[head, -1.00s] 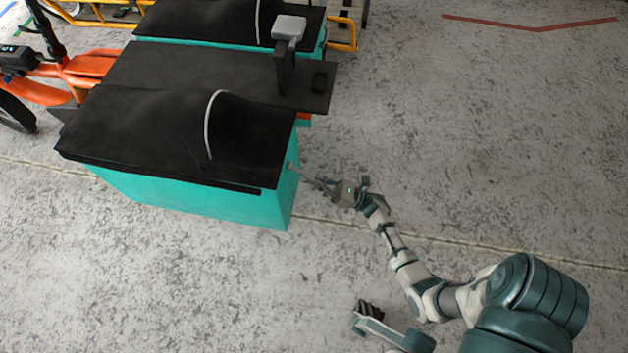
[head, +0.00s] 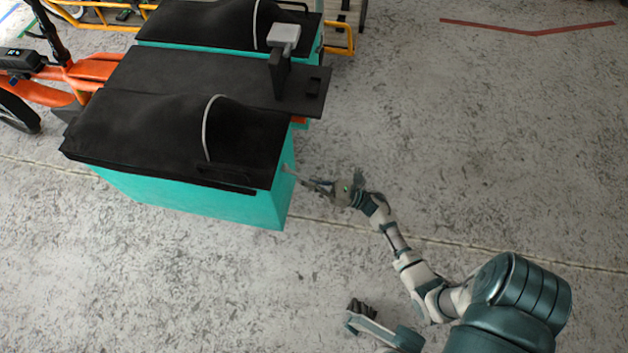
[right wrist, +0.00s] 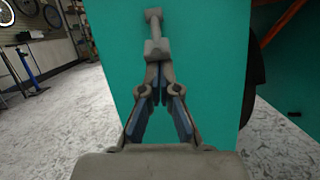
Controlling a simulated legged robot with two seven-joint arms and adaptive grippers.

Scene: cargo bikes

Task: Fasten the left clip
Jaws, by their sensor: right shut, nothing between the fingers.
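A black-covered teal cargo box (head: 190,205) stands nearest me in the head view. Its teal end panel (right wrist: 205,100) fills the middle of the right wrist view. A small grey clip (right wrist: 154,30) stands in front of that panel, straight ahead of my right fingers. In the head view a thin grey piece at the panel's edge is too small to make out. My right gripper (right wrist: 156,70) is shut with nothing between its fingers. Its tips are at or just below the clip's lower end; I cannot tell if they touch.
A dark flat deck (head: 190,75) with a grey-topped post (head: 283,45) lies behind the near box. A second covered box (head: 195,22) and an orange bike frame (head: 75,72) stand beyond. The concrete floor to the right (head: 470,130) is clear.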

